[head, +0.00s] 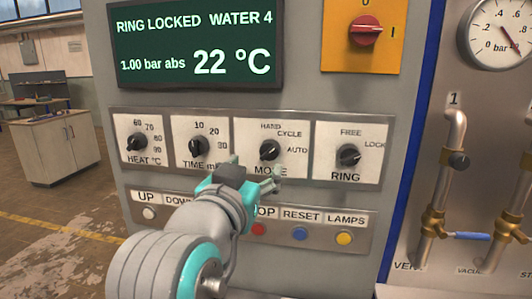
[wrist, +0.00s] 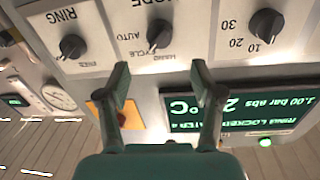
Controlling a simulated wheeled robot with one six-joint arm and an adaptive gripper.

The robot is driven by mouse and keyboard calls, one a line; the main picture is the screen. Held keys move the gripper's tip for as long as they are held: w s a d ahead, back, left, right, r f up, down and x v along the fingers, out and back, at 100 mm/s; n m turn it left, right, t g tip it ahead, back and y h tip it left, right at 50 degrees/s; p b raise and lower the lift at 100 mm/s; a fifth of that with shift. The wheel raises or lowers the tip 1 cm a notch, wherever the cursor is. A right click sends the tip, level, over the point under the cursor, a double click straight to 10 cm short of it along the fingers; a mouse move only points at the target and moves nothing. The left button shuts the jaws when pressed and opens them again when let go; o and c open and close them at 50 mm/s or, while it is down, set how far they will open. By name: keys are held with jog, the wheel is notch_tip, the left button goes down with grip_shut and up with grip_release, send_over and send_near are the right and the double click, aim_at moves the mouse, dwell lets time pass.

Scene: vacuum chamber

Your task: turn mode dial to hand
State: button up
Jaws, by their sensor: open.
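The mode dial (head: 270,150) is a black knob on a white plate marked HAND, CYCLE and AUTO, third in the row of four dials. My gripper (head: 257,174) is open and empty, just in front of the panel and by the lower edge of the mode plate. In the wrist view the two fingers (wrist: 160,76) stand apart, one on each side of the dial's line, with the knob beyond their tips and not visibly touched.
The heat dial (head: 136,142) and time dial (head: 195,146) are left of the mode dial, the ring dial (head: 348,155) right. Below is a button row with red (head: 258,230), blue (head: 300,233) and yellow (head: 344,238) buttons. A green display (head: 195,45) and red switch (head: 366,30) are above.

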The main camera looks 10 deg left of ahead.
aim_at(266, 154)
jog(key=w, duration=0.6)
jog(key=w+d, duration=0.1)
jog(key=w, duration=0.1)
jog(key=shift+w, duration=0.4)
jog(key=c, duration=1.1)
jog(key=shift+c, duration=0.2)
jog(key=shift+n, duration=0.4)
jog(key=n, duration=0.3)
jog(key=shift+a+f+n, duration=0.1)
jog(key=shift+n, duration=0.3)
jog(key=shift+n+t, duration=0.3)
jog(key=shift+n, duration=2)
